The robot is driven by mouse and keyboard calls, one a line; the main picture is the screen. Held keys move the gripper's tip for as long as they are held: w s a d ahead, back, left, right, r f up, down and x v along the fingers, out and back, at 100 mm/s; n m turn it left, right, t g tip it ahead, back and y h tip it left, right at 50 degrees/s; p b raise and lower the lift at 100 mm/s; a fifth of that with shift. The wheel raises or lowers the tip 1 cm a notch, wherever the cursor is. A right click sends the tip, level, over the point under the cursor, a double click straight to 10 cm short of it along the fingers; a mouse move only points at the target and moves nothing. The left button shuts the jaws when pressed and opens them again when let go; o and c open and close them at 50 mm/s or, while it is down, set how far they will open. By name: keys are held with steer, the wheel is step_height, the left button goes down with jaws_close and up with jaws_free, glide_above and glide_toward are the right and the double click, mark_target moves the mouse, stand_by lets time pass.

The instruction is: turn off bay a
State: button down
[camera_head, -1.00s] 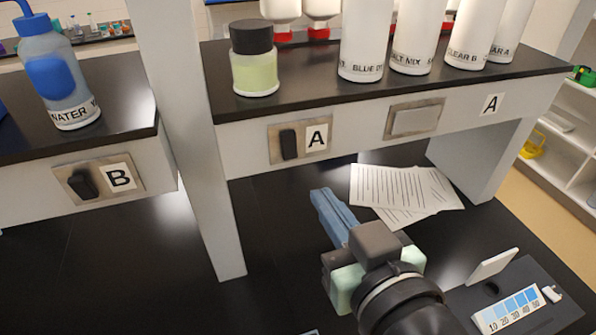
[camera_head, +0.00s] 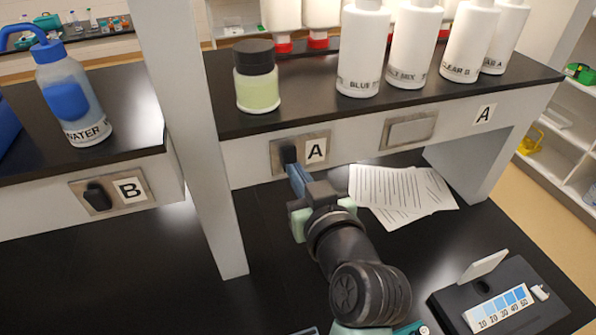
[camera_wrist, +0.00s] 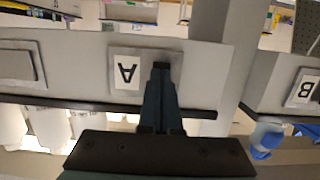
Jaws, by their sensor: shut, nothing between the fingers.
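The bay A switch is a black knob (camera_head: 289,154) on a metal plate beside a white "A" label (camera_head: 316,151), on the shelf's front edge. My gripper (camera_head: 294,172) is shut and empty, its blue fingers pointing at this knob. The fingertips are at the lower part of the knob and hide some of it; I cannot tell whether they touch. In the wrist view, which is upside down, the knob (camera_wrist: 160,66) shows just past the fingertips beside the inverted "A" (camera_wrist: 127,72). The knob's exact angle is unclear.
A similar black knob (camera_head: 97,196) with a "B" label sits at left, beyond a grey post (camera_head: 192,130). A blank plate (camera_head: 409,131) is right of bay A. Bottles stand on the shelf (camera_head: 305,112). Papers (camera_head: 405,195) and a dark tray (camera_head: 440,298) lie on the counter.

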steer(key=shift+f, duration=0.1)
steer(key=b, duration=0.2)
steer(key=t+b, duration=0.1)
steer(key=b, duration=0.2)
steer(key=shift+w+f+y, duration=0.2)
steer(key=shift+f+y, duration=0.1)
steer(key=shift+f, duration=0.1)
steer(key=t+b, duration=0.1)
steer(key=b, duration=0.3)
steer(key=t+b, duration=0.1)
steer(key=b, duration=0.4)
steer(key=shift+a+f+t+y, duration=0.15)
steer(key=shift+t+y, duration=0.15)
steer(key=shift+r+p, duration=0.45)
steer(key=shift+p, duration=0.1)
